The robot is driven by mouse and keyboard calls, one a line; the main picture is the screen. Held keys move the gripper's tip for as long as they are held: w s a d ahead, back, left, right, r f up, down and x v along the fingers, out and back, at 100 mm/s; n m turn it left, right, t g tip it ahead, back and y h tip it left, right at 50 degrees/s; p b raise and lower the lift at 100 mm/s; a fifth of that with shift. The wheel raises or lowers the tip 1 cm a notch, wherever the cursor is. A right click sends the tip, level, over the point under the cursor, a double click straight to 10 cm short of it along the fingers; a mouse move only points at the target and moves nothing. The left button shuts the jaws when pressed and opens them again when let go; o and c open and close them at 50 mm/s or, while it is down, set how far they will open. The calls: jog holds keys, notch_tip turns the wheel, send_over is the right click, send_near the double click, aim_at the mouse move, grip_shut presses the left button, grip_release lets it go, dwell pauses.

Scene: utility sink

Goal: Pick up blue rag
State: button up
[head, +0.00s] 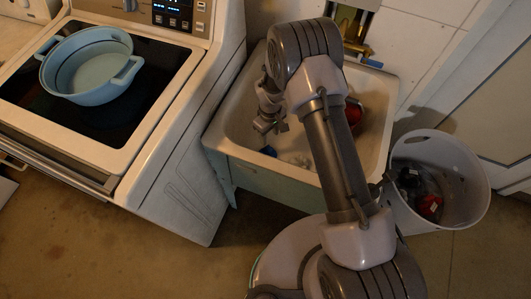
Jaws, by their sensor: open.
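A small blue thing, which looks like the blue rag (269,151), lies in the utility sink (228,131), low in the basin toward its front left. Only a small patch of it shows. My gripper (270,127) hangs inside the sink, just above the blue patch, pointing down. Its jaws are open and look empty. I cannot tell whether they touch the rag. My arm hides the middle of the basin.
A whitish item (298,160) and a red item (353,112) are also in the sink. A stove (170,140) with a blue pot (90,66) stands left. A white bin (455,170) with dark and red items stands right. A brass faucet (362,48) is behind.

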aim_at(270, 148)
jog(key=f+b, duration=0.1)
jog(key=f, duration=0.1)
jog(key=f+b, duration=0.1)
jog(key=f, duration=0.2)
jog(key=f+b, duration=0.1)
jog(key=f, duration=0.2)
jog(key=shift+s+d+f, duration=0.2)
jog(key=shift+s, duration=0.05)
jog(key=shift+r, duration=0.15)
jog(key=shift+c, duration=0.9)
grip_shut()
